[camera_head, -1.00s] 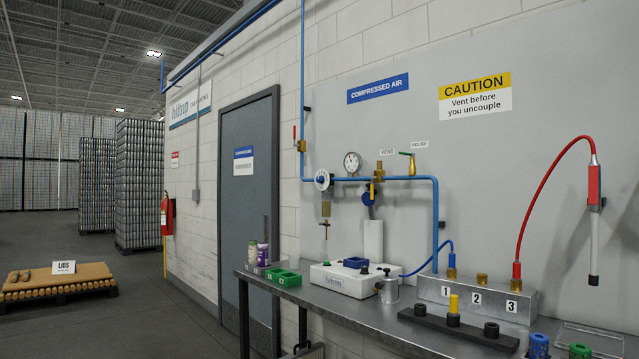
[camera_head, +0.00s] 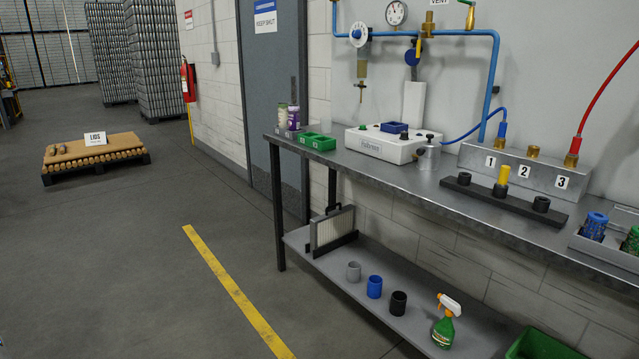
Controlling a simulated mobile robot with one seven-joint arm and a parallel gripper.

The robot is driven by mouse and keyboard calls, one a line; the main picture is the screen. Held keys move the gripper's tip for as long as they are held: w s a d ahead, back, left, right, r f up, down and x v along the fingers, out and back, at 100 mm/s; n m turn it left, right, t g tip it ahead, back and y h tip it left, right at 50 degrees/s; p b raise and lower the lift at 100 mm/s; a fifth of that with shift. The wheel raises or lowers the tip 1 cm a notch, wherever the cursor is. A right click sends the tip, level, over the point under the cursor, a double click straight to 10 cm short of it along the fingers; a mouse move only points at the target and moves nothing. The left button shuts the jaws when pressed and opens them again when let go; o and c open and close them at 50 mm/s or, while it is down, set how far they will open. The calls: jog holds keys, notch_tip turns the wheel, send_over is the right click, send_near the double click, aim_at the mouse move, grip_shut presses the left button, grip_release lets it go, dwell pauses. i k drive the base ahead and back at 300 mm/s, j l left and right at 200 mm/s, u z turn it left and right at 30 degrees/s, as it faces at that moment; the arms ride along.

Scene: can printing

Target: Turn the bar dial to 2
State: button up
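A round white dial with a blue centre (camera_head: 358,34) sits on the blue air pipe on the wall, above the steel bench. Its markings are too small to read, so I cannot tell its setting. A clear-bowled filter (camera_head: 361,68) hangs below it. A round white pressure gauge (camera_head: 396,12) stands on the pipe to its right; its reading is too small to tell. My gripper is not in view.
The steel bench (camera_head: 420,188) runs along the wall, holding a white device (camera_head: 385,143), green tray (camera_head: 318,143) and numbered manifold (camera_head: 520,170). A lower shelf (camera_head: 335,283) holds cups and a spray bottle (camera_head: 444,328).

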aim_at(355, 34)
jog(key=i+j+u, duration=0.3)
jog(key=i, duration=0.2)
jog(key=i+u, duration=0.35)
jog(key=i, duration=1.4)
jog(key=i+j+z, duration=0.15)
jog(key=i, duration=0.45)
jog(key=i+j+z, duration=0.1)
jog(key=i, duration=0.45)
